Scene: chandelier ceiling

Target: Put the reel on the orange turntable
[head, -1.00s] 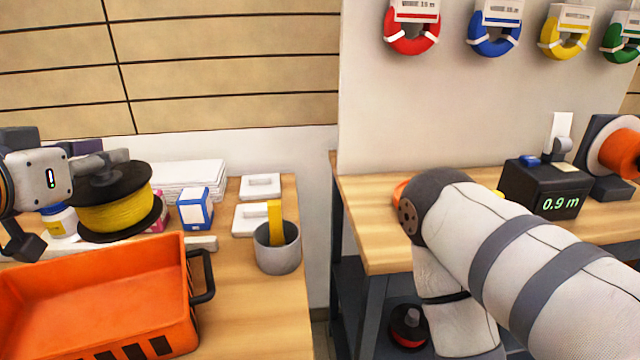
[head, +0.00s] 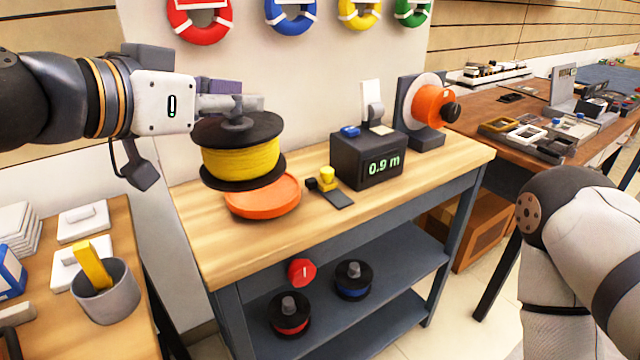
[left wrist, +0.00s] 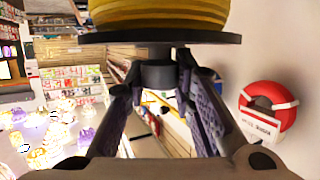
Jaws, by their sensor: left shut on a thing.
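The reel (head: 240,158) has yellow line wound between black flanges. My left gripper (head: 240,112) is shut on the hub at the top of the reel and holds it upright. In the left wrist view the reel (left wrist: 160,15) fills the top edge, with its hub between the fingers (left wrist: 158,75). The orange turntable (head: 262,198) is a flat round disc on the wooden workbench. The reel is in front of and above its left part in the head view; the gap between them is hard to judge. The right gripper is not in view; only my right arm shows.
A black meter box (head: 368,158) reading 0.9 m and a small yellow-topped device (head: 328,180) stand right of the turntable. An orange-line spool (head: 432,105) stands behind. Reels (head: 290,315) sit on the shelf below. A grey cup (head: 105,290) is on the left table.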

